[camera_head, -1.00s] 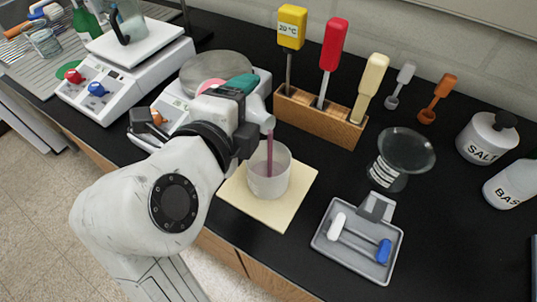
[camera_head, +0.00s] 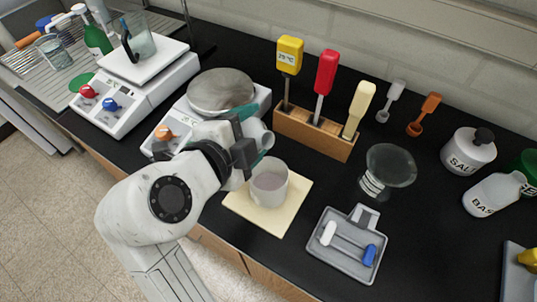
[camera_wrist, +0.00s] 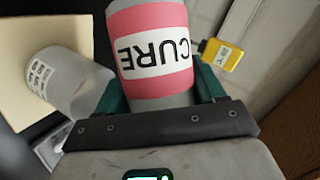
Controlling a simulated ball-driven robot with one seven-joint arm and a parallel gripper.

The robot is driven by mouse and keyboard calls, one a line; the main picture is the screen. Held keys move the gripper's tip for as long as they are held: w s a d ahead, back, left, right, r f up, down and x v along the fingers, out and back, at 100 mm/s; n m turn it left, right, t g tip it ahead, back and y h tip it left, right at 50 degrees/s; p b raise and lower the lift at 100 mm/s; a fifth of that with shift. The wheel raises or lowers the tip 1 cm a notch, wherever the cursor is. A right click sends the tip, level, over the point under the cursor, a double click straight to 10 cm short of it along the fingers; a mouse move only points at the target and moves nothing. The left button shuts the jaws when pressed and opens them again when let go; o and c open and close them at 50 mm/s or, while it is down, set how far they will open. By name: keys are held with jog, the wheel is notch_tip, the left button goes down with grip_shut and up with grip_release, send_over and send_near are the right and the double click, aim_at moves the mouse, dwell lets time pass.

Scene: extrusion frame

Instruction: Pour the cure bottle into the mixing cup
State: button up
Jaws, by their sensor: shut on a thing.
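The cure bottle (camera_head: 256,133), grey, is held sideways in my gripper (camera_head: 260,138), above the far left side of the mixing cup. Its pink band with the word CURE shows in the wrist view (camera_wrist: 152,48), between the two teal fingers, which are shut on it. The translucent mixing cup (camera_head: 269,185) stands upright on a cream pad (camera_head: 245,210) and has a pale mauve tint inside. It also shows at the left in the wrist view (camera_wrist: 68,82). No stream shows between bottle and cup. My wrist hides part of the bottle.
A balance (camera_head: 165,133) stands behind my gripper. A wooden rack (camera_head: 313,133) with yellow, red and cream tools is right of it. A glass funnel-shaped vessel (camera_head: 390,165) and a grey tray (camera_head: 345,250) stand right of the cup.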

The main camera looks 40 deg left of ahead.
jog(key=shift+r, duration=0.2)
jog(key=shift+d+r+n+h+p, duration=0.1)
jog(key=shift+r+n+h+p, duration=0.2)
jog(key=shift+r+h+p, duration=0.15)
jog(key=shift+w+d+r+n+h+p, duration=0.1)
jog(key=shift+d+r+n+h+p, duration=0.1)
jog(key=shift+n+h+p, duration=0.45)
jog(key=shift+f+n+h+p, duration=0.35)
jog(key=shift+f+n, duration=0.1)
jog(key=shift+f, duration=0.25)
jog(key=shift+a+r+n+h+p, duration=0.2)
jog(key=shift+a+n+h+p, duration=0.05)
jog(key=shift+a+n+p, duration=0.1)
jog(key=shift+a+f+n+t+h, duration=0.15)
jog(key=shift+a+n+t+h, duration=0.15)
jog(key=shift+a+n+h, duration=0.7)
jog(key=shift+a+r+n+h+p, duration=0.2)
jog(key=shift+r+n+h+p, duration=0.25)
jog(key=shift+n+h+p, duration=0.25)
jog(key=shift+r+p, duration=1.15)
jog(key=shift+r, duration=1.45)
